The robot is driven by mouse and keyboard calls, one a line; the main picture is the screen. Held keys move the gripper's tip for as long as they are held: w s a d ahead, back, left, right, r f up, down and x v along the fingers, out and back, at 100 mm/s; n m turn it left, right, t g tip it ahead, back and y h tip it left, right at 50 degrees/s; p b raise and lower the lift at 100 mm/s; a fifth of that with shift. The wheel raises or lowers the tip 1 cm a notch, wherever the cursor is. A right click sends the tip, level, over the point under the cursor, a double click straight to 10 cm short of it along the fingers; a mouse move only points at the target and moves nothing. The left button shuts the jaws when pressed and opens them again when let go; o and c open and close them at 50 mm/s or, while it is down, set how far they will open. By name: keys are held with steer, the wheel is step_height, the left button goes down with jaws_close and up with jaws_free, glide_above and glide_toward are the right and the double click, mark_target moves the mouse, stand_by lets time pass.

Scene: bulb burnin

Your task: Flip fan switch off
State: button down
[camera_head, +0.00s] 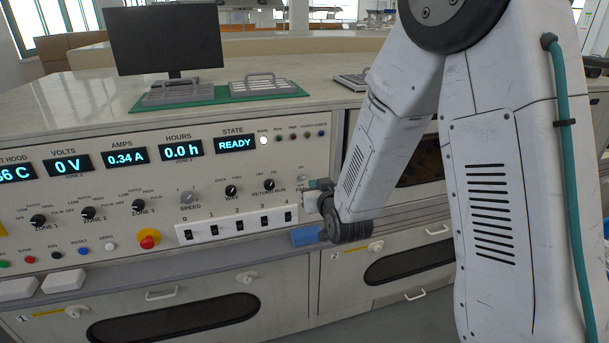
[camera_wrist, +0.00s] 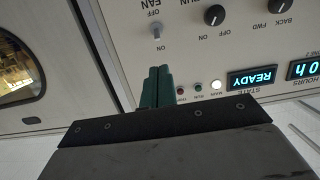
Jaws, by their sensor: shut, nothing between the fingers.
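The fan switch (camera_wrist: 156,30) is a small grey toggle on the cream panel, upside down in the wrist view. Its FAN and OFF labels lie on one side and ON on the side nearer my gripper. I cannot tell which way the lever leans. It also shows small in the head view (camera_head: 301,178), just left of my gripper. My gripper (camera_wrist: 157,72) has its teal fingers together with nothing between them. In the wrist view the fingertips point towards the switch with a gap in the picture. In the head view my gripper (camera_head: 313,184) hides part of the FAN label.
The RETURN/RUN knob (camera_wrist: 214,15) sits beside the fan switch. A READY display (camera_wrist: 252,79) and small indicator lamps are near my fingers.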

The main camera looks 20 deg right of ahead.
mark_target(303, 177)
steer(key=shift+w, duration=0.1)
steer(key=w, duration=0.3)
steer(key=w+f, duration=0.1)
steer(key=w, duration=0.5)
steer(key=shift+w+f, duration=0.3)
steer(key=shift+f, duration=0.1)
steer(key=shift+a, duration=0.1)
